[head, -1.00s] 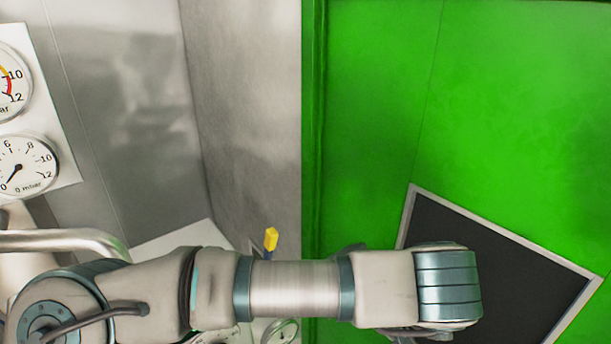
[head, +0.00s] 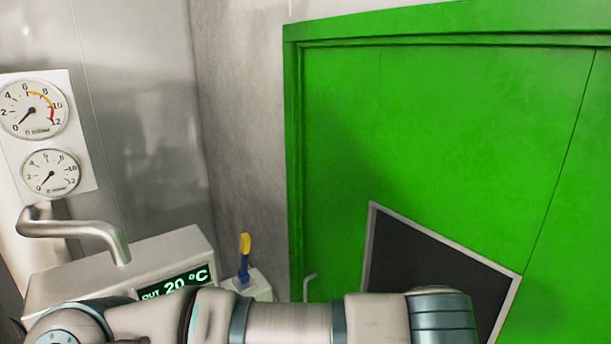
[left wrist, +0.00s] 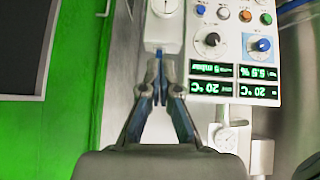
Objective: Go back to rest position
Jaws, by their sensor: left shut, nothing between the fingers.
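My left arm (head: 290,322) lies across the bottom of the head view, reaching from the left edge to right of the middle. Its gripper is not visible in the head view. In the left wrist view my left gripper (left wrist: 158,68) points away from the camera with its two fingers together at the tips. Nothing shows between the fingers. A control panel with knobs and green readouts (left wrist: 232,50) is right of the fingers in that view. My right gripper is in neither view.
A green double door (head: 450,130) with a dark window (head: 425,265) fills the right. Two gauges (head: 32,108) and a bent metal pipe (head: 75,228) are at left. A box with a green temperature readout (head: 178,284) and a yellow-and-blue handle (head: 245,255) stand behind my arm.

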